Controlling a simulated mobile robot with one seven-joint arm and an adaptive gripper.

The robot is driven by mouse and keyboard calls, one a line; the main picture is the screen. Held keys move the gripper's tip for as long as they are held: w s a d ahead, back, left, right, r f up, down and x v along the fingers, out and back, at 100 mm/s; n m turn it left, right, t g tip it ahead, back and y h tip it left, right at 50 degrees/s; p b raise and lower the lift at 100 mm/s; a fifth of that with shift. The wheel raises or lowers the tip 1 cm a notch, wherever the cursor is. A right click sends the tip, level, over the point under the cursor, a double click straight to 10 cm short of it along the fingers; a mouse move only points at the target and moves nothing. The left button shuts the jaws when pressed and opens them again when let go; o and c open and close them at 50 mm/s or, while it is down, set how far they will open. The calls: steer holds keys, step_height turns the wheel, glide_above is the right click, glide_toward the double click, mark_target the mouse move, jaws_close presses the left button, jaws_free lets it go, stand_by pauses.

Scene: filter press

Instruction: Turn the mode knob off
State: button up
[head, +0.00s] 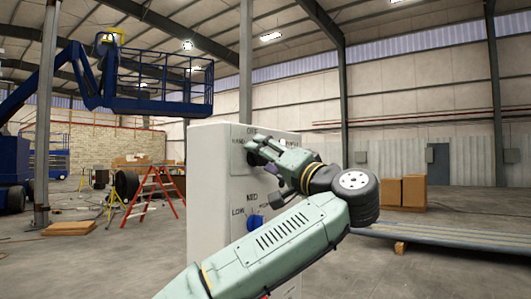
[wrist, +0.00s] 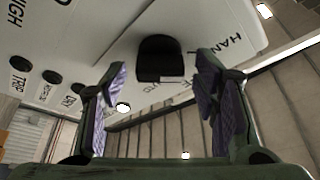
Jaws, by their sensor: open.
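The mode knob (wrist: 160,58) is dark and shows in the wrist view on a white panel (wrist: 95,35), near the lettering that begins HAN. My gripper (wrist: 162,78) is open, with one finger on each side of the knob and visible gaps to both. In the head view my gripper (head: 257,149) is at the upper part of the panel of a white control box (head: 207,185), by the HAND and OFF lettering.
A blue knob (head: 255,221) with LOW and MED lettering sits lower on the same panel, close to my arm. Small dark round parts (wrist: 52,77) line the panel's left side in the wrist view. A red stepladder (head: 158,190) and cardboard boxes (head: 404,192) stand farther back.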

steer(key=shift+c, duration=0.5)
steer(key=c, duration=1.1)
